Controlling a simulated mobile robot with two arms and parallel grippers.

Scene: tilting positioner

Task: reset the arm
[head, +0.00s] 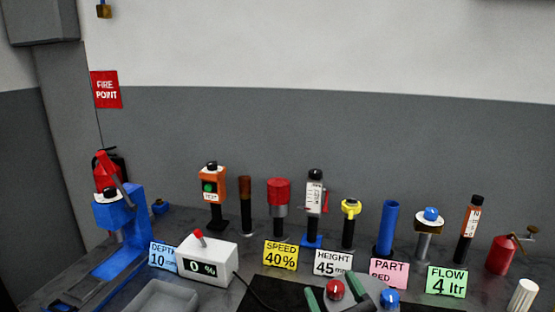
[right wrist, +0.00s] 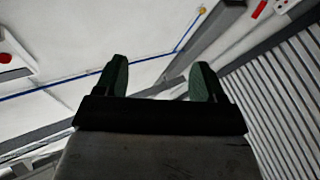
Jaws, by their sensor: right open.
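My right gripper (head: 331,284) shows at the bottom edge of the head view, its green-padded fingers apart. In the right wrist view the right gripper (right wrist: 157,78) is open, with nothing between its fingers. The rest of the right arm is hidden below the head picture. My left gripper is not in view.
A red knob (head: 335,289) and a blue knob (head: 389,298) show beside the right fingers. A white box reading 0 % (head: 208,262), a blue lever stand (head: 121,245) and several upright tools stand on the grey bench. Signs line it, including SPEED 40% (head: 281,255).

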